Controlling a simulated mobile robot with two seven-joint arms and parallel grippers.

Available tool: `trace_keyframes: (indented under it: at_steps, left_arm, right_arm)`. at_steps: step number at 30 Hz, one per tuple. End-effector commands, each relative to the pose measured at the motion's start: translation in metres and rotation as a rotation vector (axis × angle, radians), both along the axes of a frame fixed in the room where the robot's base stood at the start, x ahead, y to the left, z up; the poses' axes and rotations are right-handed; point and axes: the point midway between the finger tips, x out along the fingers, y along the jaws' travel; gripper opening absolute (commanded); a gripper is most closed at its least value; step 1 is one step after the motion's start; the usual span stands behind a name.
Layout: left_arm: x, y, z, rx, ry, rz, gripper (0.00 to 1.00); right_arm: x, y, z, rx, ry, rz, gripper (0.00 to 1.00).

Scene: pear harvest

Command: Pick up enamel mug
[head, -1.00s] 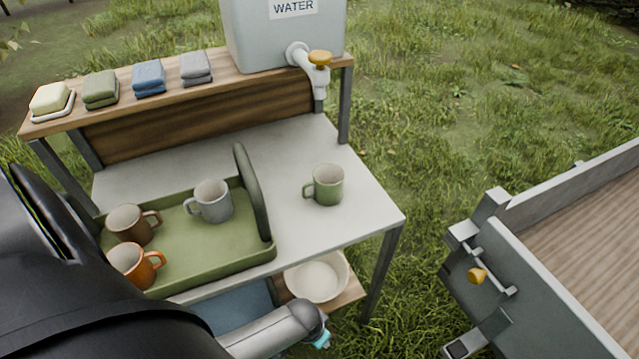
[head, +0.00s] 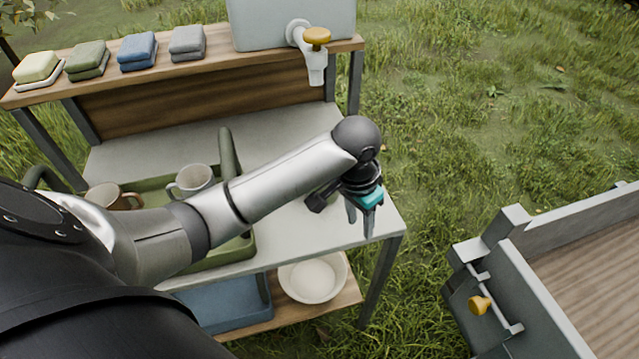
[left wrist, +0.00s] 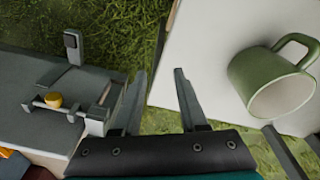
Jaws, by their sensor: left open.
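A green mug (left wrist: 268,82) shows at the right of the left wrist view, on the pale tabletop with its handle towards the upper right. In the head view it is mostly or fully hidden behind my left wrist. My left gripper (head: 361,222) is open and empty near the right front edge of the table, fingers pointing down. In the left wrist view the gripper (left wrist: 161,74) has its fingers apart, and the mug lies to their right, outside them. A grey mug (head: 192,181) and a brown mug (head: 103,196) stand in the green tray (head: 238,246). My right gripper is not in view.
The tray's upright handle (head: 225,152) stands left of my forearm. A water tank (head: 270,25) with a tap (head: 316,55) is on the back shelf, beside folded cloths (head: 137,52). A white bowl (head: 313,279) is on the lower shelf. A grey-sided cart (head: 530,300) stands right.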

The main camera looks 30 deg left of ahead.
Motion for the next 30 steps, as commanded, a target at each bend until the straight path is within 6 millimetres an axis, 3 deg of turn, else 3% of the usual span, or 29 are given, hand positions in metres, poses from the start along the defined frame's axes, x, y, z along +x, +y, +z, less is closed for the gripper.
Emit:
trace_keyframes:
  at_steps: [1, 7, 12, 17, 20, 30]
  left_arm:
    - [0.013, 0.013, 0.013, 0.023, 0.007, 0.020, 0.42]
    - [0.042, 0.054, 0.058, 0.073, 0.060, 0.112, 0.42]
    - [0.056, 0.082, 0.093, 0.092, 0.091, 0.194, 0.42]
    - [0.060, 0.095, 0.110, 0.096, 0.110, 0.237, 0.42]
    - [0.060, 0.098, 0.106, 0.097, 0.113, 0.244, 0.42]
    - [0.060, 0.099, 0.037, 0.097, 0.114, 0.245, 0.42]
  right_arm:
    - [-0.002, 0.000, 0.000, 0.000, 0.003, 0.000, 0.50]
    - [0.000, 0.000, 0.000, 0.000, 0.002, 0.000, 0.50]
    - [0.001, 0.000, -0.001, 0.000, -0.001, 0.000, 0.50]
    - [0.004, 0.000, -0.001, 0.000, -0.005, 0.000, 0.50]
    - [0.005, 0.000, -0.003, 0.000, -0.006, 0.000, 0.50]
    - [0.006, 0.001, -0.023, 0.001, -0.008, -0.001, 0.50]
